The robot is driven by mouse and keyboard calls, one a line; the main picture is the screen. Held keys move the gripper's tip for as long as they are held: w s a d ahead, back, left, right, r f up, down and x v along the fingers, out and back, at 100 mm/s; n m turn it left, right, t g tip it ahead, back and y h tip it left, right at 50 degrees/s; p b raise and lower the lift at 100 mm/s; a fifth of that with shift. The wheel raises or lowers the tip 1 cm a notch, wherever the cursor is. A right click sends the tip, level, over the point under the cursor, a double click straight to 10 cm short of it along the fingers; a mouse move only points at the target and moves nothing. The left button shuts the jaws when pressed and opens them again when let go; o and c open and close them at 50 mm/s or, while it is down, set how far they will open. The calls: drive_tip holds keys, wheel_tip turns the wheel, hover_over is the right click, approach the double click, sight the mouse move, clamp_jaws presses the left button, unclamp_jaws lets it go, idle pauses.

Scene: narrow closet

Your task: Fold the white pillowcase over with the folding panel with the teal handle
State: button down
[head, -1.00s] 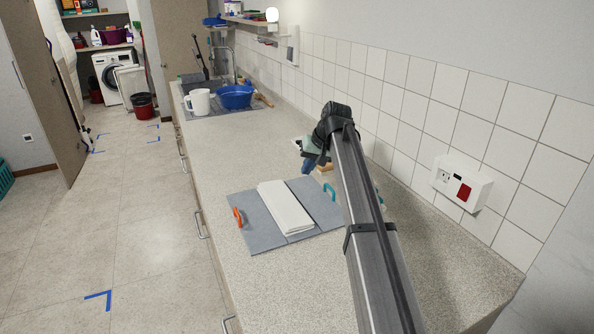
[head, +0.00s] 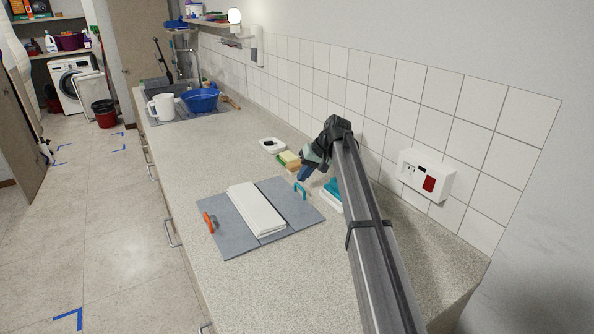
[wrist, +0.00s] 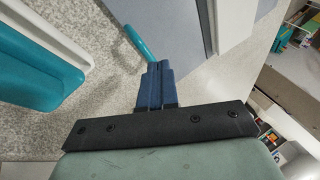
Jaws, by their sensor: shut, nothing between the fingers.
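The white pillowcase (head: 256,209) lies as a narrow folded strip across the middle of the grey folding board (head: 226,238). The board lies flat on the counter. The teal handle (head: 300,189) stands on its right panel and the orange handle (head: 209,223) on its left panel. My gripper (head: 303,176) is beside the teal handle, at the far right side of the board. In the wrist view its blue fingers (wrist: 155,85) are together and empty. The teal handle (wrist: 137,42) shows just beyond the fingertips there; I cannot tell whether they touch.
A white tray with a teal item (head: 333,190) stands right of the board, partly behind my arm. A yellow sponge (head: 289,159) and a white dish (head: 272,145) lie behind. A jug (head: 161,108) and blue bowl (head: 201,100) are farther back. The counter's left part is clear.

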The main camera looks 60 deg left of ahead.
drive_tip(key=shift+w+f, duration=0.5)
drive_tip(key=shift+f, duration=0.3)
drive_tip(key=shift+w+f, duration=0.45)
drive_tip(key=shift+f, duration=0.3)
drive_tip(key=v, duration=1.4)
drive_tip(key=shift+s, duration=0.15)
